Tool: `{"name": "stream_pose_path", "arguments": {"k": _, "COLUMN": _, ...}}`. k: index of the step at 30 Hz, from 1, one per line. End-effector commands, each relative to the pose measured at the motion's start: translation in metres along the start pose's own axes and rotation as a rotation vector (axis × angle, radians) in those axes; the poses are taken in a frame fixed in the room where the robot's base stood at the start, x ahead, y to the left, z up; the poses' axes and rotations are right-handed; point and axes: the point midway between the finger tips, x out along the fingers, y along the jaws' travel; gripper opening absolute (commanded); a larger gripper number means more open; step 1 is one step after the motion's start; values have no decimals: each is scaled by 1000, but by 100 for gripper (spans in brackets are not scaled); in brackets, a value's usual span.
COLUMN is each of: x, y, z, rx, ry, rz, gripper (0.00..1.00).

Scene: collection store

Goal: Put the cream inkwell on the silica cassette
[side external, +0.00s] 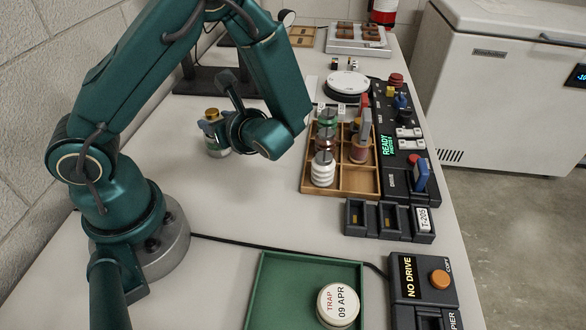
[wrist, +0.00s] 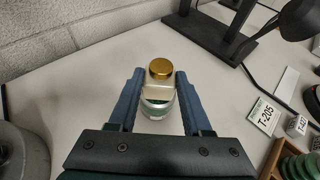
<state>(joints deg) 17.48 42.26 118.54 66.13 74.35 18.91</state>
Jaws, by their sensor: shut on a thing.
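The cream inkwell, with a square pale body (wrist: 160,89) and a round gold cap, is between the two blue fingers of my gripper (wrist: 156,78). The fingers are shut on it. Directly beneath it is a round, silvery and green piece, apparently the silica cassette (wrist: 157,108), on the table. In the side external view, the gold cap of the inkwell (side external: 212,114) shows at my gripper (side external: 216,126), with the cassette (side external: 216,149) just below. The inkwell looks upright. I cannot tell whether it touches the cassette, as the fingers partly hide the join.
A wooden compartment tray (side external: 345,190) with stacked spools stands right of my arm. A green tray (side external: 270,290) holds a round "TRAP 09 APR" tin (side external: 338,305). A black lamp stand (wrist: 222,40) is behind. The table between the cassette and the wooden tray is clear.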

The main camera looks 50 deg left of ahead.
Motion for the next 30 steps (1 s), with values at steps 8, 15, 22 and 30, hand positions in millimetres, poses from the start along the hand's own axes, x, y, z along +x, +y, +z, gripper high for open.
{"name": "stream_pose_path", "arguments": {"k": 8, "x": 1, "y": 0, "z": -3, "rx": 1, "ry": 0, "rz": 0, "gripper": 79}}
{"name": "stream_pose_path", "arguments": {"k": 15, "x": 1, "y": 0, "z": -3, "rx": 1, "ry": 0, "rz": 0, "gripper": 79}}
{"name": "stream_pose_path", "arguments": {"k": 22, "x": -11, "y": -2, "z": 0, "rx": -2, "ry": 0, "rz": -6, "gripper": 79}}
{"name": "stream_pose_path", "arguments": {"k": 30, "x": -68, "y": -1, "z": 0, "rx": -2, "ry": 3, "rz": -9, "gripper": 79}}
